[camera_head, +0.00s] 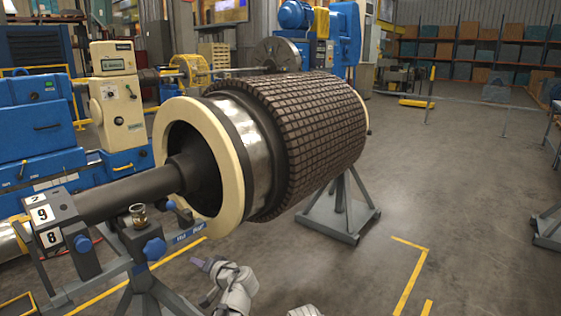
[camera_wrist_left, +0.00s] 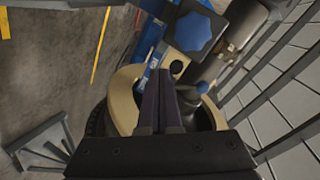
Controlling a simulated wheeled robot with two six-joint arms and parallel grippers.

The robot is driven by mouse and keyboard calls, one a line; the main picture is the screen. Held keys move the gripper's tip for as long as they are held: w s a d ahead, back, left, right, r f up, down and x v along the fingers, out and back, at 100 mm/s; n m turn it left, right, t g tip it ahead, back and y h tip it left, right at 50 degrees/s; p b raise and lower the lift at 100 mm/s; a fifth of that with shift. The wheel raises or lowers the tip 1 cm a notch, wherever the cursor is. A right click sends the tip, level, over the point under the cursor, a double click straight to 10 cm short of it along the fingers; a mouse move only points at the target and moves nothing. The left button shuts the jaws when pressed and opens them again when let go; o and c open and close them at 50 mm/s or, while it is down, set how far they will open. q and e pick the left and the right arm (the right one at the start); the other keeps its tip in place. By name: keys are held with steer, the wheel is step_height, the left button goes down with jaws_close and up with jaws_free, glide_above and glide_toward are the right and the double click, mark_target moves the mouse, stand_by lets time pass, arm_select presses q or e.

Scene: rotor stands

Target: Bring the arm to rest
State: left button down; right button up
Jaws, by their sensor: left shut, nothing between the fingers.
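My left gripper (camera_head: 205,264) is at the bottom of the head view, below the front of the large rotor. In the left wrist view its two dark fingers (camera_wrist_left: 161,95) lie together, shut and empty. The rotor (camera_head: 318,130) has a dark ribbed drum, a metal band and a cream ring (camera_head: 232,185). Its shaft (camera_head: 130,192) rests on a blue-grey stand (camera_head: 150,285). The gripper appears apart from rotor and stand. A white piece, perhaps my right arm, shows at the bottom edge; no right gripper shows.
A second stand (camera_head: 338,210) is under the rotor's far end. A blue and cream machine (camera_head: 35,130) fills the left. Open floor with yellow lines (camera_head: 410,283) lies right.

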arm_select(q)
steer(key=s+d+f+m+g+h, duration=0.1)
steer(key=s+d+f+g+h, duration=0.4)
steer(key=s+d+f, duration=0.6)
steer(key=s+d+f+m+g+h, duration=0.2)
steer(key=s+d+f+g+h, duration=0.25)
steer(key=s+d, duration=0.75)
step_height(320, 180, up, 14)
steer(key=s+a+p, duration=0.1)
steer(key=a+p, duration=0.2)
steer(key=p, duration=1)
steer(key=shift+s+f+n, duration=0.2)
steer(key=shift+s+n, duration=0.1)
steer(key=shift+s, duration=0.05)
steer(key=shift+a, duration=0.1)
